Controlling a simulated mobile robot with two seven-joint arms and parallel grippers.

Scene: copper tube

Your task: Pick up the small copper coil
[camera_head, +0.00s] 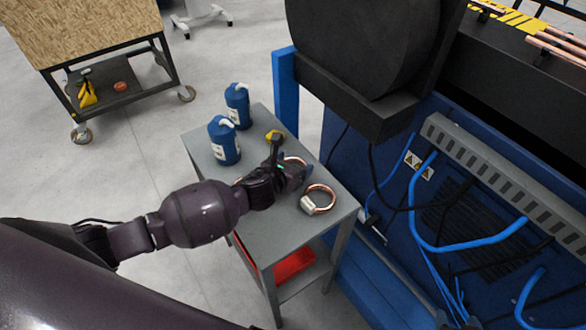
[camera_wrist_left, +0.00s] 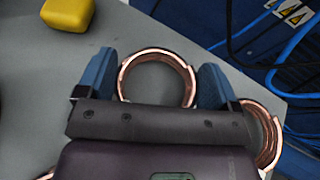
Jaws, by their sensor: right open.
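My left gripper (camera_wrist_left: 157,72) is low over the grey table. Its two blue fingers stand wide apart on either side of a copper coil (camera_wrist_left: 158,52), with hardly any gap at its sides. I cannot tell whether they press on it. In the head view that coil (camera_head: 296,159) is partly hidden by the left gripper (camera_head: 300,172). Another copper coil (camera_head: 320,188) with a pale tag lies to the right of it; it also shows at the right of the left wrist view (camera_wrist_left: 268,135). My right gripper is not in view.
A blue machine with cables (camera_head: 470,244) borders the table on the right. A wooden-sided cart (camera_head: 85,28) stands at the far left.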

